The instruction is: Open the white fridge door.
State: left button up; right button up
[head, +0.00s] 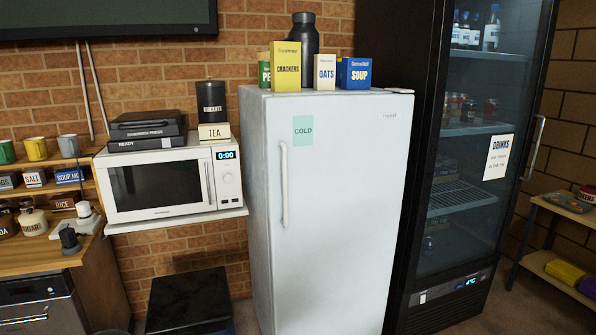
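The white fridge (340,215) stands upright in the middle of the head view. Its door (345,170) is shut flush with the body. A long vertical white handle (284,185) runs along the left side of the door. A green label reading "COLD" (303,130) is on the door near the top of the handle. Neither of my grippers shows in this view.
Boxes, a can and a dark bottle (304,38) stand on the fridge. A white microwave (170,180) on a shelf is to the left, above a black box (188,300) on the floor. A tall black drinks cooler (470,150) stands close on the right.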

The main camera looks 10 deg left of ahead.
aim_at(336, 165)
jog(key=u, duration=0.35)
jog(key=i, duration=1.1)
jog(key=u, duration=0.5)
